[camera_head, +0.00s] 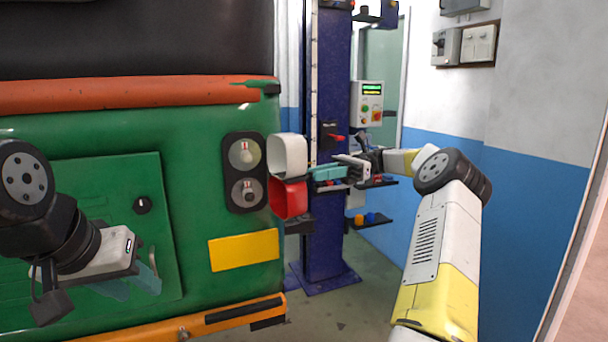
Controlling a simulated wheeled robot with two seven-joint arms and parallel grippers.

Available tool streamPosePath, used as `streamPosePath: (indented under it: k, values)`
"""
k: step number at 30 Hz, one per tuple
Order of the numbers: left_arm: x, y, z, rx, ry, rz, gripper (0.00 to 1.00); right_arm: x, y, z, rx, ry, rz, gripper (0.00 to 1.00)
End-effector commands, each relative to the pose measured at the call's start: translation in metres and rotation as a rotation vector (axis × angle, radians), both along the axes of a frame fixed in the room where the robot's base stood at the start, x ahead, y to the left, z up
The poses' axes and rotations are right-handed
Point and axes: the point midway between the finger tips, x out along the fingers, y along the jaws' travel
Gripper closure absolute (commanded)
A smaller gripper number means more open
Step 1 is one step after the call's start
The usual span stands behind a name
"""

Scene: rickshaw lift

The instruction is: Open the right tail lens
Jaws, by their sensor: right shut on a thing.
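The right tail lens, a white upper box (289,155) and a red lower box (288,198), stands out from the right edge of the green rickshaw. The black lamp base (245,172) beside it is uncovered and shows two bulbs, one above the other. My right gripper (315,172) comes in from the right, its teal fingers shut on the lens near where white meets red. The fingertips are partly hidden by the lens. My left gripper (132,285) is at the lower left in front of the green rear panel, its teal fingers apart and empty.
The rickshaw's rear has a panel with a black knob (142,205), a yellow plate (244,250) and an orange bumper (228,312). A blue lift post (330,235) with small trays stands close behind my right gripper. A control box (367,103) hangs behind it.

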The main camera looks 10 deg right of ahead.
Motion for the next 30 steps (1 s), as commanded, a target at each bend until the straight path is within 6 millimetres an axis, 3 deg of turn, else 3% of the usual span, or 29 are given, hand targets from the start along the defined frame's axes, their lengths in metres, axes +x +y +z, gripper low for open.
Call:
streamPosePath:
  k: [2,3,6,17,24,30]
  values:
    - [0.000,0.000,0.000,0.000,0.000,0.000,0.64,0.000,0.000,0.001,0.001,-0.001,0.001,1.00]
    - [0.000,0.000,0.000,0.000,0.000,0.000,0.64,0.000,0.000,0.001,0.002,-0.002,0.001,0.73]
    - [0.000,0.000,0.000,0.000,0.000,0.000,0.64,0.000,0.000,0.001,0.001,-0.001,0.000,0.60]
    - [0.000,0.000,0.000,0.000,0.000,0.000,0.64,0.000,0.000,0.004,0.001,-0.002,-0.001,0.60]
    - [0.000,0.000,0.000,0.000,0.000,0.000,0.64,0.000,-0.001,0.036,0.002,-0.006,-0.001,0.60]
    - [0.000,0.000,0.000,0.000,0.000,0.000,0.64,-0.023,0.008,0.039,-0.002,0.002,0.001,0.60]
